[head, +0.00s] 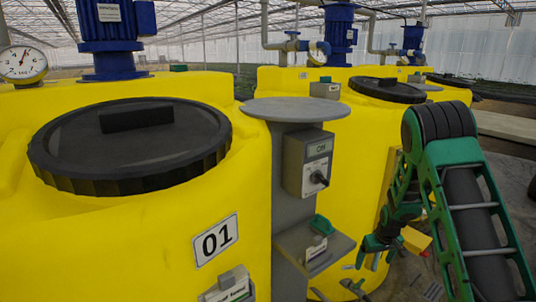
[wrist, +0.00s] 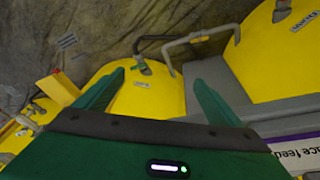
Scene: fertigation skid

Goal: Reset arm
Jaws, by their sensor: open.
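My arm is green and black and stands at the right of the head view, its forearm reaching down. My gripper (head: 374,254) hangs low beside the yellow tanks, right of the grey post. In the wrist view my gripper (wrist: 158,92) has its two green fingers wide apart with nothing between them. Beyond the fingers are a yellow tank surface, a grey pipe handle (wrist: 200,37) and the dark floor. Whether the fingers touch anything cannot be told from the head view.
A yellow tank (head: 150,235) marked 01 with a black lid (head: 130,145) fills the left. A grey post with a round top (head: 294,108) carries a switch box (head: 307,162) and a small shelf (head: 315,248). Another yellow tank (head: 350,150) stands behind. Floor shows at the far right.

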